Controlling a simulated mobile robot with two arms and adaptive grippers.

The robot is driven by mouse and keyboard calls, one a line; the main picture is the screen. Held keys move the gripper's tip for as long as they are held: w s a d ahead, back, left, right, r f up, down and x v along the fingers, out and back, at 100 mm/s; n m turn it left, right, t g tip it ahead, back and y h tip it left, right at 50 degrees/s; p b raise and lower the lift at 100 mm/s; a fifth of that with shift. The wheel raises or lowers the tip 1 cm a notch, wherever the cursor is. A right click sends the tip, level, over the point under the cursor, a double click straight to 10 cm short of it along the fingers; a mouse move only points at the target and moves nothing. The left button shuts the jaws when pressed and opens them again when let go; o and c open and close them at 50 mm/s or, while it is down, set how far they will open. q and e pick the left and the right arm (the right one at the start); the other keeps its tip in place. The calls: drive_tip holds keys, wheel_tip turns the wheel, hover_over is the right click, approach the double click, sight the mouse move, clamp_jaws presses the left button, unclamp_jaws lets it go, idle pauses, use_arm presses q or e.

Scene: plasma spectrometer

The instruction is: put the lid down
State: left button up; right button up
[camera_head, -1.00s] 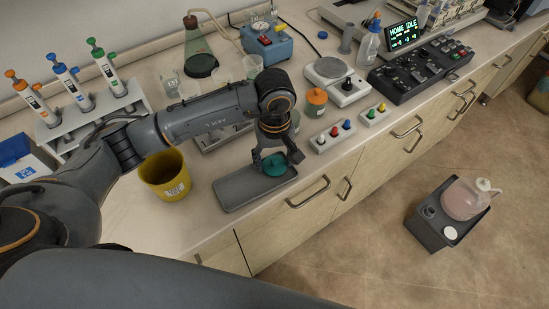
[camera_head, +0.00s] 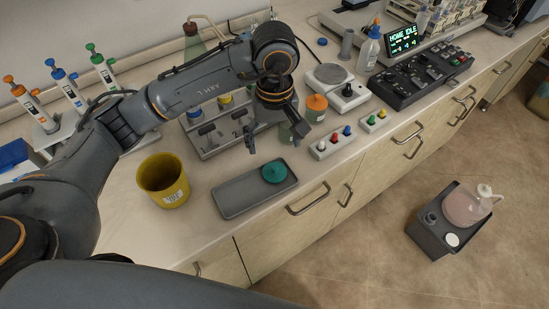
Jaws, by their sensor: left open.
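The teal round lid (camera_head: 274,171) lies flat on the right part of the grey tray (camera_head: 236,203), near the front edge of the bench. My left gripper (camera_head: 272,142) is open and empty. Its fingers point down, above and a little behind the lid, apart from it. The lid is in full view. My right gripper is not in view.
A yellow bin (camera_head: 164,181) stands left of the tray. Behind are a rack with small levers (camera_head: 212,140), an orange-capped jar (camera_head: 316,107), and button boxes (camera_head: 334,142). A hot plate (camera_head: 335,84) and a control panel (camera_head: 422,72) stand farther right.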

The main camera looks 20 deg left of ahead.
use_arm(q)
wheel_tip(320, 180, up, 4)
drive_tip(key=shift+f, duration=0.2)
idle(0.4)
